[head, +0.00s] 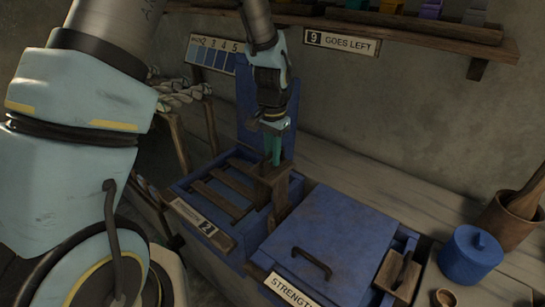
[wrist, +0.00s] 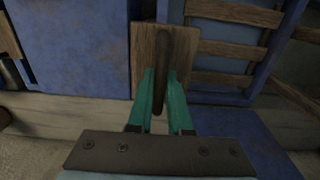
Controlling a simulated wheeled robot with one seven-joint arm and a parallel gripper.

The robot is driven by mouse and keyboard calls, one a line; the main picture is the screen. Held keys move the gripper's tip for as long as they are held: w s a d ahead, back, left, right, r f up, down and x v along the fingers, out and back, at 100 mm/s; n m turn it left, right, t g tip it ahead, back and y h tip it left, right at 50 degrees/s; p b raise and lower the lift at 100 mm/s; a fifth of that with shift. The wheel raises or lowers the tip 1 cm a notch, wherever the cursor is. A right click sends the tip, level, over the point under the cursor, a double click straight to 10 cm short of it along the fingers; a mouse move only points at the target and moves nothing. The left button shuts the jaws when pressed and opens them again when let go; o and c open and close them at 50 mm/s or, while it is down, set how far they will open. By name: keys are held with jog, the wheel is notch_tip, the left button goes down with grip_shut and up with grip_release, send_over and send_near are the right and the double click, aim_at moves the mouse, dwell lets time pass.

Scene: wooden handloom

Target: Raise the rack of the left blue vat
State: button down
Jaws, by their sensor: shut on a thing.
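The left blue vat (head: 178,188) stands with its blue lid (head: 247,118) upright behind it. Its rack (head: 225,190) of brown wooden slats shows in the opening, and the slats also show in the wrist view (wrist: 225,50). A wooden block (head: 272,190) with a dark upright handle (wrist: 160,75) stands at the vat's right side. My gripper (head: 274,155) points down at this block, and its green fingers (wrist: 160,95) are shut on the handle. The fingers hide part of the handle. I cannot tell how far up the rack is.
The right blue vat (head: 330,235) has its lid down, with a dark handle on top and a similar wooden block (head: 398,275) at its right. A blue pot (head: 470,255) and a wooden mortar (head: 512,220) stand on the right. A shelf (head: 420,32) hangs above.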

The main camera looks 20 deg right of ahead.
jog(key=shift+r+p, duration=1.65)
jog(key=shift+r, duration=0.9)
grip_release()
notch_tip(320, 180, up, 5)
jog(key=p, duration=0.3)
jog(key=shift+r+p, duration=0.1)
jog(key=shift+p, duration=0.3)
jog(key=shift+r, duration=0.85)
